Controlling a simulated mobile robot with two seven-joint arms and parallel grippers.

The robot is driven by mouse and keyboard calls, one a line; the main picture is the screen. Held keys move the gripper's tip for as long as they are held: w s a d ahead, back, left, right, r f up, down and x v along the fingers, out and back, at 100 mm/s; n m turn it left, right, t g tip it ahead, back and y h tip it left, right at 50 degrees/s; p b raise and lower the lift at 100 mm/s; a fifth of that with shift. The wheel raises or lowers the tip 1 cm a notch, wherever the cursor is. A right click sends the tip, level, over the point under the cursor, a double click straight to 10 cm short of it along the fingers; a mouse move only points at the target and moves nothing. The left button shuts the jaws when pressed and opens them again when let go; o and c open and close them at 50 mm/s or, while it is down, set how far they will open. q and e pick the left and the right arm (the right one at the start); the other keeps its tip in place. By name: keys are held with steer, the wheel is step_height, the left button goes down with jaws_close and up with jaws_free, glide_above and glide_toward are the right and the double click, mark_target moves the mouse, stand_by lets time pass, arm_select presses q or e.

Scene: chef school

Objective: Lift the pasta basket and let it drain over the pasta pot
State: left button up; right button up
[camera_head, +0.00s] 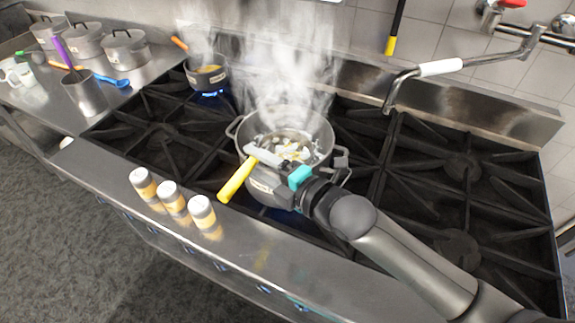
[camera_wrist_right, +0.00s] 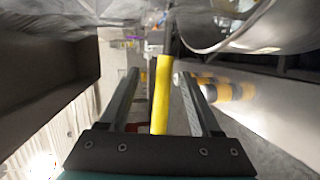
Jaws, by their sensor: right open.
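The pasta pot (camera_head: 318,133) stands on the stove with steam rising from it. The pasta basket (camera_head: 290,150) sits inside the pot, with pale pieces in it. Its yellow handle (camera_head: 237,180) sticks out over the pot's front-left rim. My right gripper (camera_head: 266,170) is at the pot's front rim beside the handle. In the right wrist view my right gripper (camera_wrist_right: 160,85) is open, and the yellow handle (camera_wrist_right: 162,95) lies between its fingers with gaps on both sides. My left gripper is not in view.
Three yellow-banded jars (camera_head: 173,199) stand on the front ledge, left of the pot. A smaller steaming pan (camera_head: 207,75) is on the back-left burner. A jointed faucet (camera_head: 440,67) hangs over the right burners, which are empty. Lidded pots (camera_head: 125,50) stand far left.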

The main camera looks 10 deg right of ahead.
steer(key=x, duration=0.5)
steer(key=shift+w+a+f, duration=0.15)
steer(key=shift+f, duration=0.15)
jaws_close()
stand_by(0.5)
stand_by(0.5)
steer(key=shift+r, duration=0.1)
